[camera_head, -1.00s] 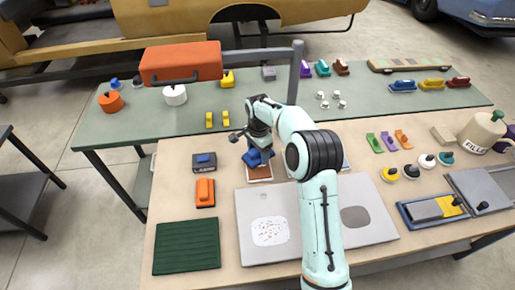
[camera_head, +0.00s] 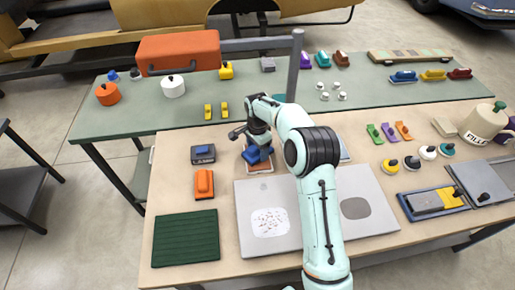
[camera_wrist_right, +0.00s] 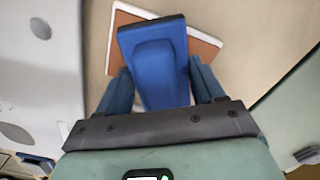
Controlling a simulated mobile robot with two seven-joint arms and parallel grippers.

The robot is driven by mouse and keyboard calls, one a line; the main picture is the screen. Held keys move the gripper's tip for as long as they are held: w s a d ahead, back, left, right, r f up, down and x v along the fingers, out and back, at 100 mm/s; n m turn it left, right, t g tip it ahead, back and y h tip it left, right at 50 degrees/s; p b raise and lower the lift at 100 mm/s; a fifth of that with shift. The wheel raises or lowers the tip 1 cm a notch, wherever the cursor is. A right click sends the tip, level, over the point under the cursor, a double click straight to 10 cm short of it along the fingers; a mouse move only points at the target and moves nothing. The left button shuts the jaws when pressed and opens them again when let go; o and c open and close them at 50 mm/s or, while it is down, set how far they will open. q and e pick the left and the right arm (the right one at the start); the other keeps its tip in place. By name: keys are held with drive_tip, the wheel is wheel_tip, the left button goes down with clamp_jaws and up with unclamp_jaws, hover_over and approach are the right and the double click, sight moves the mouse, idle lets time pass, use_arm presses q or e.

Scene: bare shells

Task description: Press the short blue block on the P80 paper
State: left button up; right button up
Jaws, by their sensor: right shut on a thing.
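The short blue block (camera_head: 256,155) is in my right gripper (camera_head: 258,147), over a reddish-brown sheet with a pale border (camera_head: 262,168), probably the P80 paper. No label on it can be read. In the right wrist view the block (camera_wrist_right: 155,62) sits between the two dark fingers of my right gripper (camera_wrist_right: 162,88), which are shut on it. The brown sheet (camera_wrist_right: 204,49) shows on both sides of it. The block overlaps the sheet; whether it touches it cannot be told. My left gripper is not in view.
A dark blue-grey block (camera_head: 203,154) and an orange block (camera_head: 204,184) lie left of the sheet. A grey panel (camera_head: 255,195) with a speckled patch is in front. A green ridged mat (camera_head: 187,238) lies front left. A grey post (camera_head: 294,70) stands behind.

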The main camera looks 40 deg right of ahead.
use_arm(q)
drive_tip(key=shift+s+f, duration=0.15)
use_arm(e)
drive_tip(key=shift+f, duration=0.45)
idle(0.3)
drive_tip(key=shift+f, duration=0.15)
idle(1.0)
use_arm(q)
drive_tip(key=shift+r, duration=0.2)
use_arm(e)
drive_tip(key=shift+w+r+p, duration=0.1)
drive_tip(key=shift+r+p, duration=1.15)
drive_tip(key=shift+r, duration=2.4)
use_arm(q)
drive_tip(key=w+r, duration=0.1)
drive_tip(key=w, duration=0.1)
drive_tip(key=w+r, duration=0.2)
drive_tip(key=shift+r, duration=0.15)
use_arm(e)
drive_tip(key=shift+f, duration=0.1)
